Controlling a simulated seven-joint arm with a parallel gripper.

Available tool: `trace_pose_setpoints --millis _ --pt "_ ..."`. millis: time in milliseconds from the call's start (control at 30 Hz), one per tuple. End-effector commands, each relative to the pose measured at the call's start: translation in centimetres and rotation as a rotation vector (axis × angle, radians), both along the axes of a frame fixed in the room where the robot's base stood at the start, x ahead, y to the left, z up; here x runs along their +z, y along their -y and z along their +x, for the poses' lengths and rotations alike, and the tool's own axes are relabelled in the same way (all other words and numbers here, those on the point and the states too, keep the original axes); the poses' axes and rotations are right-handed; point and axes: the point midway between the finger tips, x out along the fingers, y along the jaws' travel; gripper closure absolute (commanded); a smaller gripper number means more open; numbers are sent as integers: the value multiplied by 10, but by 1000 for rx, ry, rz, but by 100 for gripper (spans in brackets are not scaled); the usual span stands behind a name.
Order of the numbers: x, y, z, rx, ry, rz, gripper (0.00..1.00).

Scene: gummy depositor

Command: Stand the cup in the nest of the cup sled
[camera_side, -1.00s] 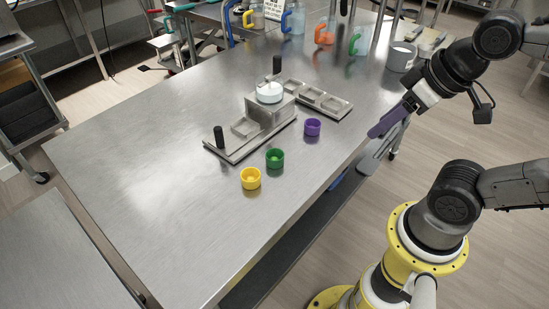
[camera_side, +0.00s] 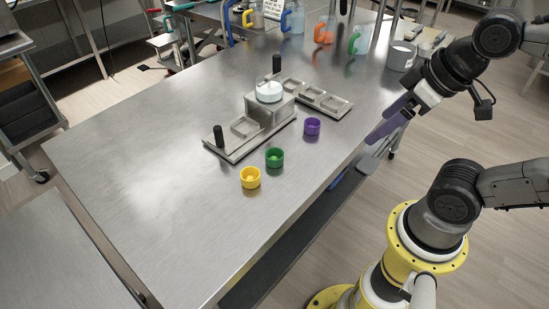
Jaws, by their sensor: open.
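Three small cups stand upright on the steel table (camera_side: 130,180): a yellow cup (camera_side: 251,178), a green cup (camera_side: 274,158) and a purple cup (camera_side: 312,127). I cannot tell which one the task means. Behind them is a grey metal fixture with a sled-like plate (camera_side: 228,147) that has a black upright handle (camera_side: 218,138) at its left end. A square recess (camera_side: 244,127) in it looks empty and may be the nest. My gripper (camera_side: 377,139), with purple fingers, is open and empty at the table's right edge, to the right of the purple cup and apart from it.
A depositor with a white round top (camera_side: 269,92) and a black crank handle stands over the fixture. A tray with several square cavities (camera_side: 322,100) lies right of it. The table's left and front are clear.

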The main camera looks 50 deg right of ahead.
Motion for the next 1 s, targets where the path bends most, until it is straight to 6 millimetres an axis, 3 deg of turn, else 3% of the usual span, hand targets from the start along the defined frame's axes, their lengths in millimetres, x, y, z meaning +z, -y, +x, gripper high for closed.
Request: trace_pose_setpoints --millis 167,267,433,600,700,800,1000 --pt "25 -5 17 257 11 -112 7" --pt "39 -10 41 434 -18 -173 7" --pt "47 -20 102 766 -96 -250 7" --pt "26 -30 164 1007 -177 -252 7" --pt "6 -34 189 1065 -222 -226 7" --pt "-13 -36 204 1070 -264 -197 7" --pt "-39 -37 207 1076 -313 -169 7"
